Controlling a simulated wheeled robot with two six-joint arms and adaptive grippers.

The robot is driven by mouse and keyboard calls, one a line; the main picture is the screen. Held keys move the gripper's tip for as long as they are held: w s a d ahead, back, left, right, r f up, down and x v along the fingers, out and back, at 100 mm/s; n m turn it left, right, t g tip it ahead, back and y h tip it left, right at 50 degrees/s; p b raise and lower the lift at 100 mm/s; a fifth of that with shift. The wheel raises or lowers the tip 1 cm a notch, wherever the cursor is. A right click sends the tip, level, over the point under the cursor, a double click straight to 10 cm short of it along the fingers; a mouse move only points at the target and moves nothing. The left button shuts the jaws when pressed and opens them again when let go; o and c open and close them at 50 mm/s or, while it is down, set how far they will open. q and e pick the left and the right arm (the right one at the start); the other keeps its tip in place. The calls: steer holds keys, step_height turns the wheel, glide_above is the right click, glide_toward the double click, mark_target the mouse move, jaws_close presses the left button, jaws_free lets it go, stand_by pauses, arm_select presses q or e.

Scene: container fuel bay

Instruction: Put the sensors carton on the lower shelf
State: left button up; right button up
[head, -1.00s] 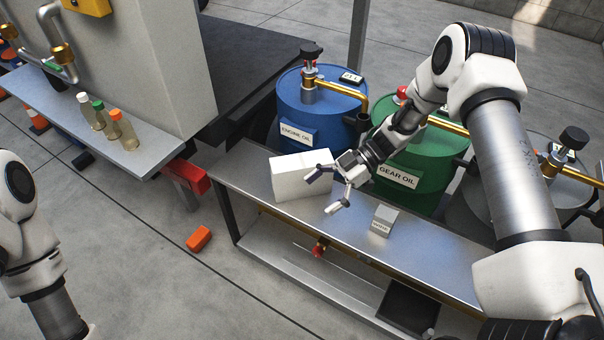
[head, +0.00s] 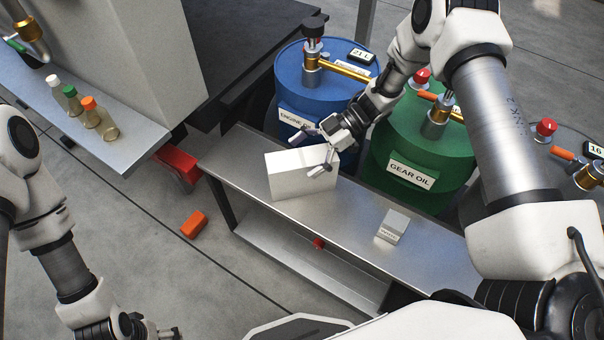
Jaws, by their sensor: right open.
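A large plain white carton (head: 300,178) stands on the left part of the metal bench top (head: 350,228). A small pale grey carton (head: 393,226) stands further right on it; its front label is too small to read surely. My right gripper (head: 314,152) is open and empty, with its fingers at the upper right of the white carton; I cannot tell if they touch it. The lower shelf (head: 290,257) runs under the bench top, and its visible left part is bare. My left gripper (head: 170,334) shows only partly at the bottom edge.
A blue engine oil drum (head: 290,90) and a green gear oil drum (head: 425,145) stand behind the bench. A side shelf (head: 135,140) at left holds several small bottles. An orange block (head: 194,224) lies on the floor. A small red knob (head: 318,243) shows below the bench top.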

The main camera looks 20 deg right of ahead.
steer(key=shift+a+f, duration=0.15)
steer(key=shift+a, duration=0.1)
steer(key=shift+c, duration=0.4)
steer(key=shift+s, duration=0.1)
jaws_close()
